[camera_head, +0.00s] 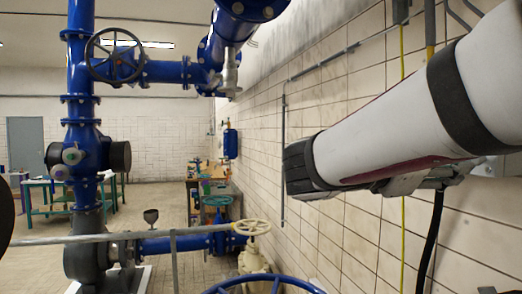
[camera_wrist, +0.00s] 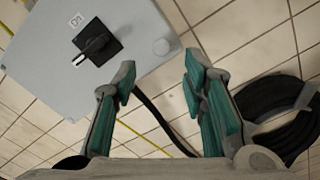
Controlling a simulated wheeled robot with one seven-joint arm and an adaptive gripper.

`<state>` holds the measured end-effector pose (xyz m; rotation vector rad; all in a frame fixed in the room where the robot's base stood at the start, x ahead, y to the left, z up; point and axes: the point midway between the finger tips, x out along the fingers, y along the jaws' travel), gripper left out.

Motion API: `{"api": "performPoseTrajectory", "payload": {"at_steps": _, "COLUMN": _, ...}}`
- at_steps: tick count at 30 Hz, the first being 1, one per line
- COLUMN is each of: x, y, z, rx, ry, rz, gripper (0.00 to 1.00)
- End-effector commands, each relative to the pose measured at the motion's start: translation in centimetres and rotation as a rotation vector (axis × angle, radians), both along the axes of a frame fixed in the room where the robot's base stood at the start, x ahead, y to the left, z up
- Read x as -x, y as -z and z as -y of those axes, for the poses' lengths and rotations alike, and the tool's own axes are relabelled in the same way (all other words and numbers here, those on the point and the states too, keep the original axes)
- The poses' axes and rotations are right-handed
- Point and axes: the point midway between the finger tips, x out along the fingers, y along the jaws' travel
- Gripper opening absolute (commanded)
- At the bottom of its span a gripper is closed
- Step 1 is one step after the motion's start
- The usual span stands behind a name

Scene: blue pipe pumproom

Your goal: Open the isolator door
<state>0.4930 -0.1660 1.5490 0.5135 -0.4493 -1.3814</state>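A light grey box (camera_wrist: 130,32), which looks like the isolator, is on the tiled wall at the upper left of the wrist view. Its front looks shut. A black rotary switch (camera_wrist: 97,42) with a pale pointer end sits on its face below a small label. In the head view my arm hides most of that wall area.
A coiled black hose or cable (camera_wrist: 285,115) hangs at the right of the wrist view, and a black cable runs down between my fingers. In the head view, blue pipes (camera_head: 80,110) with a handwheel (camera_head: 115,56) stand at left. A cream handwheel (camera_head: 251,227) is lower centre.

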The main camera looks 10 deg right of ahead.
Motion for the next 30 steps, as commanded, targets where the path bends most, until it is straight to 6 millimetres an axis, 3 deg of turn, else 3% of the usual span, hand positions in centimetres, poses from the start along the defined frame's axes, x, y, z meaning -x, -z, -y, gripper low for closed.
{"api": "performPoseTrajectory", "payload": {"at_steps": 6, "x": -0.4, "y": -0.1, "z": 4.3, "rx": -0.001, "ry": 0.003, "rz": -0.002, "gripper": 0.39}}
{"api": "performPoseTrajectory", "payload": {"at_steps": 12, "x": -0.8, "y": -0.1, "z": 7.3, "rx": -0.002, "ry": 0.002, "rz": 0.0, "gripper": 0.39}}
{"api": "performPoseTrajectory", "payload": {"at_steps": 18, "x": -1.2, "y": 0.0, "z": 8.6, "rx": -0.002, "ry": -0.001, "rz": 0.001, "gripper": 0.39}}
{"api": "performPoseTrajectory", "payload": {"at_steps": 27, "x": -1.2, "y": 0.0, "z": 8.8, "rx": -0.002, "ry": -0.001, "rz": 0.002, "gripper": 0.39}}
{"api": "performPoseTrajectory", "payload": {"at_steps": 30, "x": -1.2, "y": 0.0, "z": 8.7, "rx": -0.002, "ry": -0.001, "rz": 0.002, "gripper": 0.16}}
